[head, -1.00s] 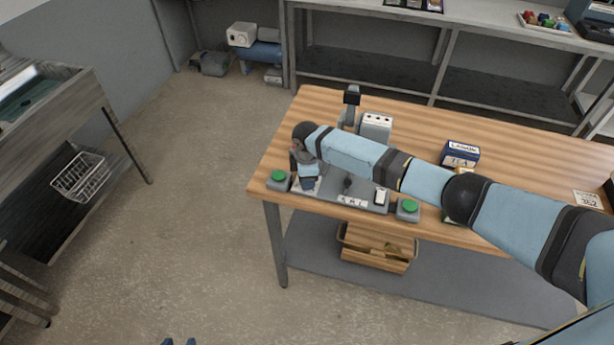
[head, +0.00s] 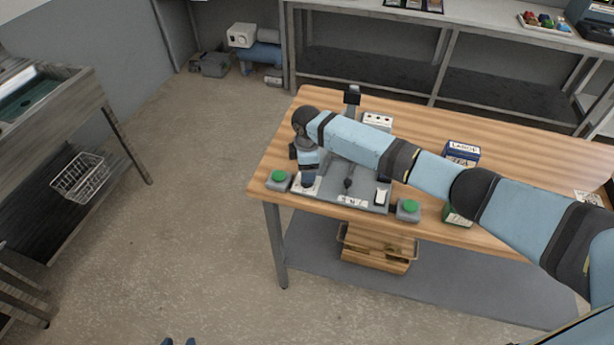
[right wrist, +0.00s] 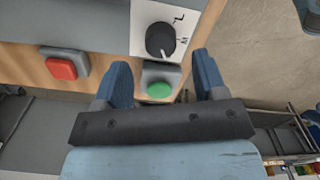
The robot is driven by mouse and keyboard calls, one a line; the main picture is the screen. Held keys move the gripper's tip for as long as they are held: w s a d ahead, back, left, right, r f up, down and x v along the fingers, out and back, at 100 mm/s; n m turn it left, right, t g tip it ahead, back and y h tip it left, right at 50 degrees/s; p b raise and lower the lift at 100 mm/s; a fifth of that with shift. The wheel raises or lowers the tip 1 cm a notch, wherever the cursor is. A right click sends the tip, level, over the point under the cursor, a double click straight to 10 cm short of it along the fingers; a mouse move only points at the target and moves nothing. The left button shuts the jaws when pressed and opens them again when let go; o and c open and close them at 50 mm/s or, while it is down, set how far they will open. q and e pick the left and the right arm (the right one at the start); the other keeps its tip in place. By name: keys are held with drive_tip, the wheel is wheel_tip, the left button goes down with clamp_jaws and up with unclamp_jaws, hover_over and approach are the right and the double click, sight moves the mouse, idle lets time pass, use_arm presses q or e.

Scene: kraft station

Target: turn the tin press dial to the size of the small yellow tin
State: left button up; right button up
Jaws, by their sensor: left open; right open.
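The tin press (head: 335,188) sits at the near left of the wooden table. In the right wrist view its black dial (right wrist: 160,40) is on a white plate with L and M printed beside it. The dial's white mark points down and slightly right, below M; any further letter is hidden or unreadable. My right gripper (head: 308,182) hangs over the press's left end, pointing down. In the right wrist view its open fingers (right wrist: 160,62) are empty, with the dial beyond them. My left gripper (head: 179,342) is open at the bottom edge. I see no small yellow tin.
Green buttons flank the press at left (head: 278,177) and right (head: 408,207); the left one (right wrist: 158,88) also shows between my right fingers. A red button (right wrist: 62,68) is near it. A blue tea box (head: 461,154) and a green box (head: 455,216) stand on the table near my arm.

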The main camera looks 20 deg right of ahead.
wheel_tip(320, 180, up, 9)
drive_tip(key=b, duration=0.1)
drive_tip(key=shift+r, duration=0.15)
idle(0.3)
